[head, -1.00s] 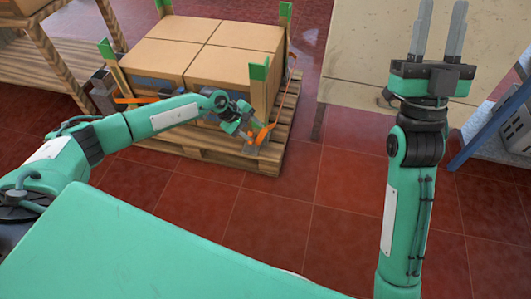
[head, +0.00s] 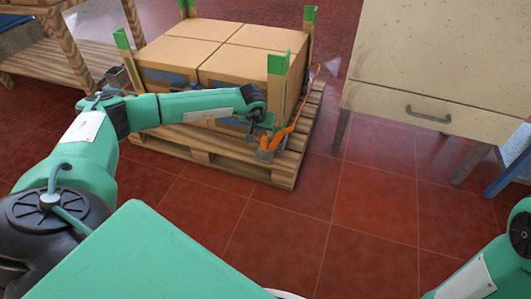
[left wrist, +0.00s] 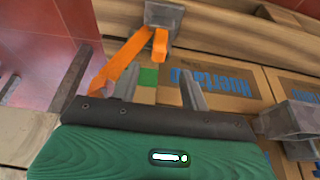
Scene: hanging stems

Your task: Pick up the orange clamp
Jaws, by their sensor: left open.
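An orange clamp (head: 284,134) with a grey metal block (head: 266,154) sits by the front right corner of the loaded pallet. My right gripper is out of view.
Cardboard boxes (head: 235,67) stand on a wooden pallet (head: 222,151) with green-topped corner posts (head: 277,64). Another grey fitting (head: 117,77) is at the pallet's left. A wooden rack (head: 62,55) stands left and a drawer cabinet (head: 440,60) right. Red floor (head: 370,200) between is clear.

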